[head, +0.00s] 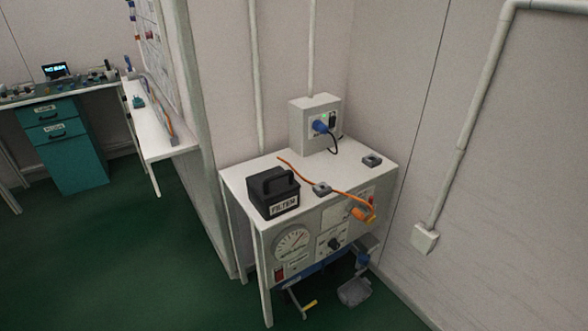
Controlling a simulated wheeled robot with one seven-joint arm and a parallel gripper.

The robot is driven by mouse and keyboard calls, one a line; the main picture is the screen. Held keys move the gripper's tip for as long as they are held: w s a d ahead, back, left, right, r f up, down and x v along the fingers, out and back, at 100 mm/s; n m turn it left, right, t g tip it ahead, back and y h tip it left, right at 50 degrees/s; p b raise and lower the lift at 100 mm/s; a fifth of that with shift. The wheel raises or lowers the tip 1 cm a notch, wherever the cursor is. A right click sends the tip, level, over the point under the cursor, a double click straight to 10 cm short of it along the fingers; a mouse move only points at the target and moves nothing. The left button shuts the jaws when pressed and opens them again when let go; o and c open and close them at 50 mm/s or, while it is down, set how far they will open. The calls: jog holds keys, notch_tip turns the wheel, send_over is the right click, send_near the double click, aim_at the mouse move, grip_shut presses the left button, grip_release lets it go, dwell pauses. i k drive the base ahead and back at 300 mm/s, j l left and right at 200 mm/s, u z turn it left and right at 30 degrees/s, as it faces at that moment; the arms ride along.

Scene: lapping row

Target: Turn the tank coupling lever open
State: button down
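A white bench unit (232,185) stands in the corner, with an instrument panel on its front. Under it, near the floor, a small yellow handle (310,305) sticks out at the end of a grey part; it may be the tank coupling lever, but I cannot tell. A greyish clear container (354,292) and a blue part (362,258) are to its right, partly in shadow. An orange hose (335,191) crosses the bench top to an orange fitting (363,214) at the front right edge. No tank shows clearly. My gripper is not in view.
A black FILTER box (273,193) and two small grey blocks sit on the bench top. A wall box (314,122) with a blue plug is behind. The panel has a round gauge (291,243). Open green floor (130,260) lies to the left; a wall closes the right.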

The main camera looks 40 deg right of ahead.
aim_at(366, 208)
jog(key=z, duration=1.1)
